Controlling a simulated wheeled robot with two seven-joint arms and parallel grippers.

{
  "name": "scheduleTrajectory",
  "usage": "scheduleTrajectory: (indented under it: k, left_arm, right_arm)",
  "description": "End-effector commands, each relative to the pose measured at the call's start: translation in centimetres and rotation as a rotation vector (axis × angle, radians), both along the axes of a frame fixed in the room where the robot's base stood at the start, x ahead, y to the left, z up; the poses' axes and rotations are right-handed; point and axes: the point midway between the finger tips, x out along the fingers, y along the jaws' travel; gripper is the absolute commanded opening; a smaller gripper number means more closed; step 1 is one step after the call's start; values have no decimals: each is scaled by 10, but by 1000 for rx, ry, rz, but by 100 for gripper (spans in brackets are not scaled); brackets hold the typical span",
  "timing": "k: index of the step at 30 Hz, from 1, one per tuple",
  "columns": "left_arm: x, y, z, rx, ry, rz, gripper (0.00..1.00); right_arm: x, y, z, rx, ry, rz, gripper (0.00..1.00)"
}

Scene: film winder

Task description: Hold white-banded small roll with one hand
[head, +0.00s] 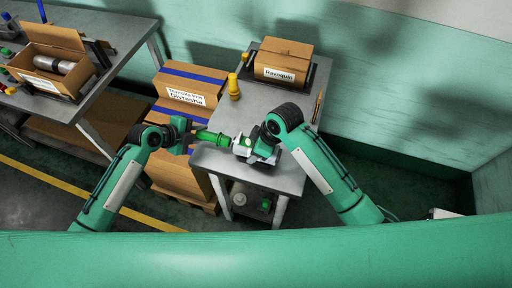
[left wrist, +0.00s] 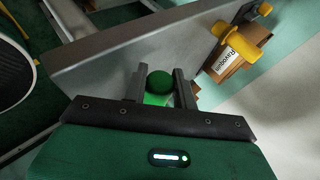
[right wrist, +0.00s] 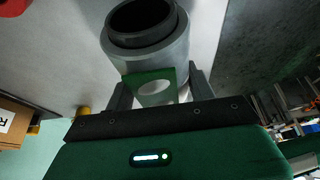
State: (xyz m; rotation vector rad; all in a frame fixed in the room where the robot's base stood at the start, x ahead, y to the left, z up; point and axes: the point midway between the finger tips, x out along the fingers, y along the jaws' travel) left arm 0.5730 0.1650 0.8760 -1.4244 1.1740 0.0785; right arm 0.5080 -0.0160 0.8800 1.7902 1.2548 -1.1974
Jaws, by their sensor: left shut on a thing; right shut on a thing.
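My left gripper (head: 190,138) is shut on a green roll (head: 212,138), held level beside the small grey table's front left corner. In the left wrist view the roll (left wrist: 158,84) shows its round dark green end between the fingers (left wrist: 158,96). My right gripper (head: 262,150) is shut on a pale grey-white roll (head: 241,146) with a green patch, close to the green roll's right end. In the right wrist view this roll (right wrist: 150,52) has a dark hollow end and a green patch with a white oval. I cannot tell for sure which roll is white-banded.
A workbench (head: 115,55) with an open box (head: 50,62) is at far left.

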Motion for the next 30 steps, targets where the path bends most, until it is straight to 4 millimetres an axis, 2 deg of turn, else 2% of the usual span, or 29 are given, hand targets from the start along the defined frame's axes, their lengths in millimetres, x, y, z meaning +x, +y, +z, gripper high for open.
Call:
scheduleTrajectory:
  k: [17, 30]
  left_arm:
    - [0, 0, 0, 0, 0, 0, 4]
    - [-3, -8, 0, 0, 0, 0, 4]
  right_arm:
    - [1, 0, 1, 0, -1, 0, 33]
    - [1, 0, 1, 0, -2, -1, 33]
